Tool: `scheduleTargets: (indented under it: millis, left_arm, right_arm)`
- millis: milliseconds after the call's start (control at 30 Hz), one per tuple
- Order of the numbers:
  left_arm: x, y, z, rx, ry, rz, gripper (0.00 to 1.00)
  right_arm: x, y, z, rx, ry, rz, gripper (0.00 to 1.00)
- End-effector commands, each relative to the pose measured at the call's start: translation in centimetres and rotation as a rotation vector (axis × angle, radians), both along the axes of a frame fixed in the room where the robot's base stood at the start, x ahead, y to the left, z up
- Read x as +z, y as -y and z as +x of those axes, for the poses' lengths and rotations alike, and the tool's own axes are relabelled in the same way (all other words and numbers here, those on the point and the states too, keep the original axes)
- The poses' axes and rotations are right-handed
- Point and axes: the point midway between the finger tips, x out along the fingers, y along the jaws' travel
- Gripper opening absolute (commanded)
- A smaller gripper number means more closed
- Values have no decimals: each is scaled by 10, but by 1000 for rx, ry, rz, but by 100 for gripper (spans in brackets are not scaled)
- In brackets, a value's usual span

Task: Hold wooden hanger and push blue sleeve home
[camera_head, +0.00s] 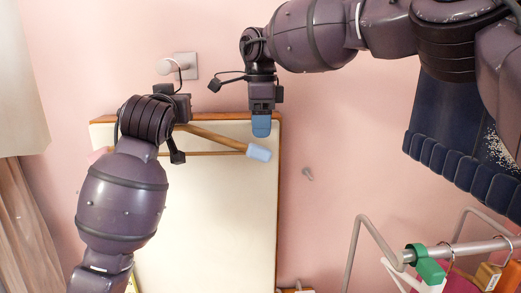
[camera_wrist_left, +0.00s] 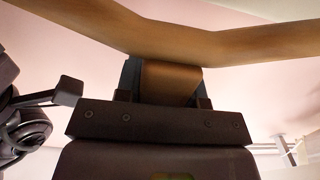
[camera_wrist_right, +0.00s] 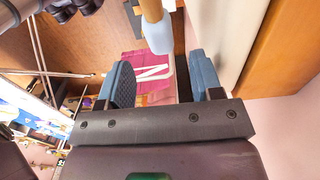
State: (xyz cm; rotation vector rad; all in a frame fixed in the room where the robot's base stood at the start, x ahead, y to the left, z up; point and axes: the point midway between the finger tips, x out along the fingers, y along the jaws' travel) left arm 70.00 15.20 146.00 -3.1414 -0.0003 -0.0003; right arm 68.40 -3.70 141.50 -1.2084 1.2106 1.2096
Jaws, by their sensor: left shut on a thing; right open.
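The wooden hanger (camera_head: 212,139) is held up in front of a cream board, its right arm sloping down. The pale blue sleeve (camera_head: 259,152) is around that arm's end; how far on it sits is unclear. My left gripper (camera_wrist_left: 170,78) is shut on the hanger's middle. Its fingers are hidden by my wrist in the head view. My right gripper (camera_head: 261,126) points down just above the sleeve in the head view. In the right wrist view its two blue fingers (camera_wrist_right: 163,82) are open, with the sleeve (camera_wrist_right: 158,35) ahead of the gap, apparently untouched.
The cream board (camera_head: 210,215) with a wooden edge stands behind the hanger. A grey rail (camera_head: 465,247) with a green clip (camera_head: 428,267) and hangers is at lower right. A dark blue padded item (camera_head: 440,130) hangs at right.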

Motion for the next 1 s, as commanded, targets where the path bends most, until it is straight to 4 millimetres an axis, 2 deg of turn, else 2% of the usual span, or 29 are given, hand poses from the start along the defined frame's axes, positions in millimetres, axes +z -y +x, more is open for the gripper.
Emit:
scheduleTargets:
  millis: [200, 400, 800, 1000]
  left_arm:
    - [-1, 0, 0, 0, -1, 0, 7]
    - [-1, 0, 0, 0, -1, 0, 7]
    - [-1, 0, 0, 0, -2, 0, 7]
    - [-1, 0, 0, 0, -2, 0, 7]
  right_arm:
    - [-36, 0, 0, 1, 0, -1, 60]
    - [-56, 0, 0, 0, 0, 0, 60]
    - [-62, 0, 0, -1, 1, 1, 60]
    - [-61, 0, 0, 0, 1, 1, 29]
